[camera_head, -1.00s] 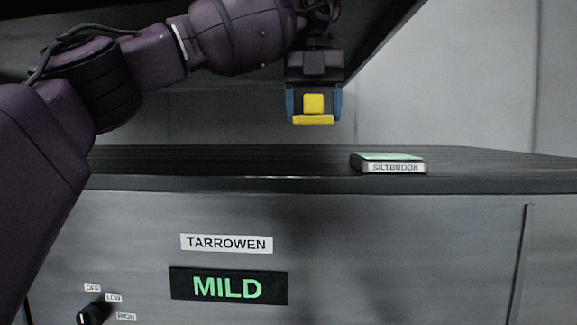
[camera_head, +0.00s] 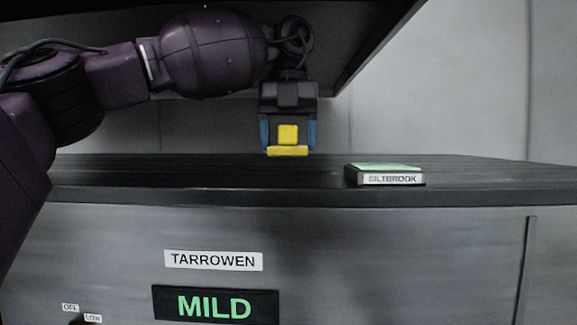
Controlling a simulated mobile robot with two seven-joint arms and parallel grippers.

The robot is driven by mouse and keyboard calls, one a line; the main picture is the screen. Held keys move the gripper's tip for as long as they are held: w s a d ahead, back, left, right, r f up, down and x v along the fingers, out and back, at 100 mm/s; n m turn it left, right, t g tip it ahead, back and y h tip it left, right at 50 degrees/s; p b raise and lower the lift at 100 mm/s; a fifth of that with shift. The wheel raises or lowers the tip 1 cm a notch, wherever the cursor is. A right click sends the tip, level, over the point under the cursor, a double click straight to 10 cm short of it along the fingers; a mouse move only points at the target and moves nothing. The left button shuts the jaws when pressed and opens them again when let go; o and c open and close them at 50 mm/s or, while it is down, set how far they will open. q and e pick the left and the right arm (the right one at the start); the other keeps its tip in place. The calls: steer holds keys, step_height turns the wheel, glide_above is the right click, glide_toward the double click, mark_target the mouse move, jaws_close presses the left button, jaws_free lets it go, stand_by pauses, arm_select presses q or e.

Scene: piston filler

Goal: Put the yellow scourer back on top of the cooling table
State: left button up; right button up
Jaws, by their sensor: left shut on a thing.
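My left gripper (camera_head: 288,134) points down over the dark top of the cooling table (camera_head: 190,172). It is shut on the yellow scourer (camera_head: 288,150), a flat yellow pad with a square yellow block above it between the blue fingers. The scourer appears at the level of the table top's back part; I cannot tell whether it touches the surface. The table front carries a TARROWEN label (camera_head: 213,260) and a display reading MILD (camera_head: 215,304). My right gripper is not in view.
A low box with a green top, labelled SILTBROOK (camera_head: 386,175), lies on the table top to the right of the scourer. A dark overhanging panel (camera_head: 370,45) is above my arm. The table top left of the box is clear.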

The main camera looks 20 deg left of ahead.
mark_target(289, 180)
arm_select(q)
steer(key=shift+f, duration=2.2)
steer(key=o, duration=0.8)
steer(key=shift+o, duration=0.2)
steer(key=r, duration=0.9)
steer(key=shift+s+r, duration=0.2)
steer(key=shift+r, duration=0.55)
